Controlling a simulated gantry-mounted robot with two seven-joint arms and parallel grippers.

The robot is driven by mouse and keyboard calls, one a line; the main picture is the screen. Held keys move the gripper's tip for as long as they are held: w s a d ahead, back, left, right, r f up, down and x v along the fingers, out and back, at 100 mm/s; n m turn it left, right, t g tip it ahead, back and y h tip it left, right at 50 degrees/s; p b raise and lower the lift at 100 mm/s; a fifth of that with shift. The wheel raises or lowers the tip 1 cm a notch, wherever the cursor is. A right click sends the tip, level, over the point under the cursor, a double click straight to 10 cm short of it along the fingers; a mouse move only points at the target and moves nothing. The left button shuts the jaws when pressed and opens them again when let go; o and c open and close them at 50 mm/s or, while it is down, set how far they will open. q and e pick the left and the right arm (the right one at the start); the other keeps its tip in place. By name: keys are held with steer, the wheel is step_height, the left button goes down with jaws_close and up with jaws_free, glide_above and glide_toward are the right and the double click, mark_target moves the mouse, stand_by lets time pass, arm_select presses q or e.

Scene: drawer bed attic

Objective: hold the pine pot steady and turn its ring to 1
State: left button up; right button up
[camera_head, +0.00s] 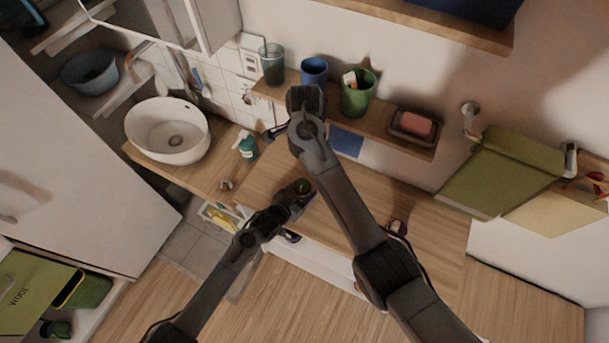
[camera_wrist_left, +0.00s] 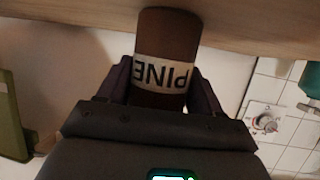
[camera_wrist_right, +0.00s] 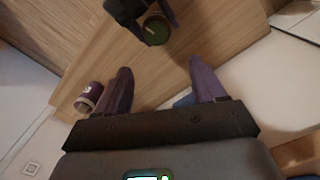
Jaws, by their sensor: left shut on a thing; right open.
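The pine pot (camera_wrist_left: 165,73) is a brown cylinder with a white label reading PINE, upside down in the left wrist view. My left gripper (camera_wrist_left: 163,90) is shut on it, one finger on each side. The pot's round green top shows in the right wrist view (camera_wrist_right: 156,30) and in the head view (camera_head: 303,187). My right gripper (camera_wrist_right: 162,75) is open and empty, its fingers apart over the counter, with the pot beyond the fingertips. In the head view my right wrist hides most of that gripper. I cannot make out the ring's marks or its setting.
A second, purple pot (camera_wrist_right: 88,95) stands on the wooden counter (camera_head: 425,222). A white basin (camera_head: 167,130) and a teal bottle (camera_head: 248,149) are to the left. Above the counter, a wall shelf (camera_head: 385,131) holds cups and a soap dish (camera_head: 414,125).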

steer(key=w+n, duration=0.1)
steer(key=n, duration=0.4)
steer(key=n+g+y, duration=0.2)
steer(key=n+y, duration=0.1)
steer(key=n, duration=2)
glide_above(303, 183)
step_height(303, 183, down, 4)
steer(key=shift+s+d+f, duration=0.1)
steer(key=shift+f, duration=0.05)
steer(key=shift+d+f+n+t+y, duration=0.1)
steer(key=shift+f+n+t+y, duration=0.3)
steer(key=shift+f, duration=0.9)
steer(key=shift+d+f+n+t, duration=0.15)
steer(key=shift+f+n, duration=0.6)
steer(key=shift+f, duration=0.55)
steer(key=shift+a+f+n+t+y, duration=0.1)
steer(key=shift+f+n+t+y, duration=0.3)
steer(key=shift+f, duration=0.9)
steer(key=shift+c, duration=0.2)
